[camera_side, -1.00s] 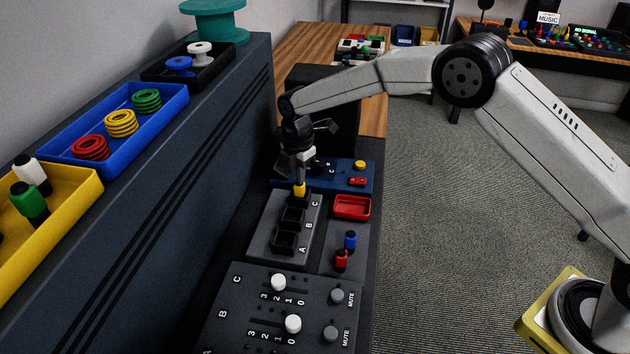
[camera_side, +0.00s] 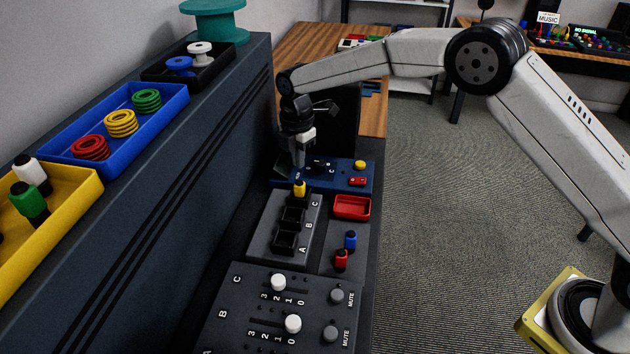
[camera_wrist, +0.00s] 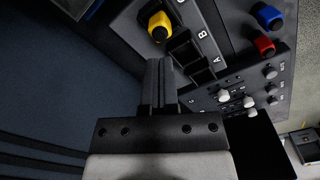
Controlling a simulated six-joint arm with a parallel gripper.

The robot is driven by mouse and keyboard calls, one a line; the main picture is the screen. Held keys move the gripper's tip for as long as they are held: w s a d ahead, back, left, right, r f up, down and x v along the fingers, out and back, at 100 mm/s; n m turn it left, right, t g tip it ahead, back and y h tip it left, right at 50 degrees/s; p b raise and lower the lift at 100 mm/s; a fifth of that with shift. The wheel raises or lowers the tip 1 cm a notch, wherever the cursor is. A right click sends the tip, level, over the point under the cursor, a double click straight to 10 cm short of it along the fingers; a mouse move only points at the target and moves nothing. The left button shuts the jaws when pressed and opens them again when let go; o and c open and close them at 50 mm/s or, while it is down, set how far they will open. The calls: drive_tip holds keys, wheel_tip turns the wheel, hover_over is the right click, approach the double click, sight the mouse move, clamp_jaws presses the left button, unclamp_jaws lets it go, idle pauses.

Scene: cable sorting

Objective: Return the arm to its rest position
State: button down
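My gripper (camera_side: 298,165) hangs above the back of the grey slotted block in the side view. In the wrist view its dark fingers (camera_wrist: 161,82) point up the picture and lie close together. Nothing shows held in them, but how far apart they are is unclear. The yellow plug (camera_side: 300,188) stands upright at the slot marked C, apart from the fingers. It also shows in the wrist view (camera_wrist: 159,27), beyond the fingertips. The slots at B (camera_side: 292,214) and A (camera_side: 285,242) look empty.
A blue plug (camera_side: 350,240) and a red plug (camera_side: 341,260) stand right of the block, near a red tray (camera_side: 352,207). A fader panel (camera_side: 250,290) lies in front. A tall dark cabinet (camera_side: 200,190) rises close on the left, with bins on top.

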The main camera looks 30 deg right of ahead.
drive_tip(key=shift+r, duration=1.2)
drive_tip(key=s+d+m+t, duration=0.1)
drive_tip(key=s+d+m, duration=0.3)
drive_tip(key=s+m, duration=0.3)
drive_tip(key=s+d+m, duration=0.5)
drive_tip(key=s+m, duration=0.2)
drive_tip(key=s, duration=0.5)
drive_tip(key=s+d+m+t, duration=0.1)
drive_tip(key=s+d+m, duration=0.3)
drive_tip(key=s+m, duration=0.3)
drive_tip(key=s, duration=0.3)
drive_tip(key=shift+d+f+t, duration=0.3)
drive_tip(key=shift+d, duration=0.1)
